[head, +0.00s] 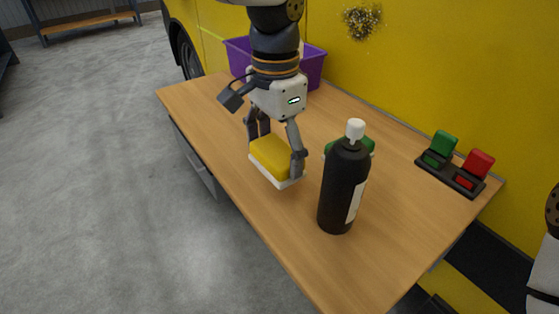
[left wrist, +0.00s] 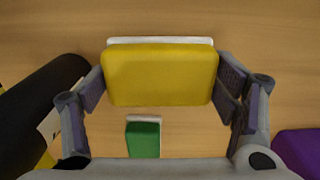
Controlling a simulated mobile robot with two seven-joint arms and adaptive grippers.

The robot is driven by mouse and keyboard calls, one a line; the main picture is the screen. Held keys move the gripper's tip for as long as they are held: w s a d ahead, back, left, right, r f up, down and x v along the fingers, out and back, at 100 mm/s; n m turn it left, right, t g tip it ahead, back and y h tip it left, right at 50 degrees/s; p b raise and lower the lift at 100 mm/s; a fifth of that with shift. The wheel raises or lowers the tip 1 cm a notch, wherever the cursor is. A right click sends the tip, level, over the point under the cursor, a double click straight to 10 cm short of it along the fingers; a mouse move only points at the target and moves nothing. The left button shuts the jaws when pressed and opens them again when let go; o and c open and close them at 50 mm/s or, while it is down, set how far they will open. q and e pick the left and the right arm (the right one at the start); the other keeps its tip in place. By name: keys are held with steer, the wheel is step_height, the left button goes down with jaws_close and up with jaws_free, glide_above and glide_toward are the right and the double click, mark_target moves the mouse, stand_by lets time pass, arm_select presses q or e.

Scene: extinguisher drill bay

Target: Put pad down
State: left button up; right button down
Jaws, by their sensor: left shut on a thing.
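My left gripper (head: 276,158) is shut on a yellow pad (head: 270,152) with a white underside, gripping it from two opposite sides. The pad is low over the wooden table (head: 215,115), near its front edge; I cannot tell whether it touches the top. In the left wrist view the yellow pad (left wrist: 160,76) sits between the two fingers (left wrist: 161,90). A green pad (head: 367,145) lies on the table, mostly hidden behind the bottle in the head view; it shows in the left wrist view (left wrist: 143,140). My right gripper is out of view.
A black bottle (head: 340,195) with a white cap stands upright just right of the held pad. A purple bin (head: 313,72) is at the back left. A black holder (head: 447,178) with green and red pieces is at the right. A yellow vehicle (head: 430,70) is behind.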

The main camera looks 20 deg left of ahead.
mark_target(278, 162)
arm_select(q)
steer(key=shift+w+f, duration=0.25)
steer(key=shift+f, duration=0.65)
steer(key=shift+w+f, duration=0.2)
steer(key=shift+f, duration=0.7)
steer(key=shift+f, duration=0.15)
steer(key=o, duration=1)
steer(key=shift+o, duration=0.2)
step_height(278, 162, up, 12)
steer(key=shift+r, duration=0.15)
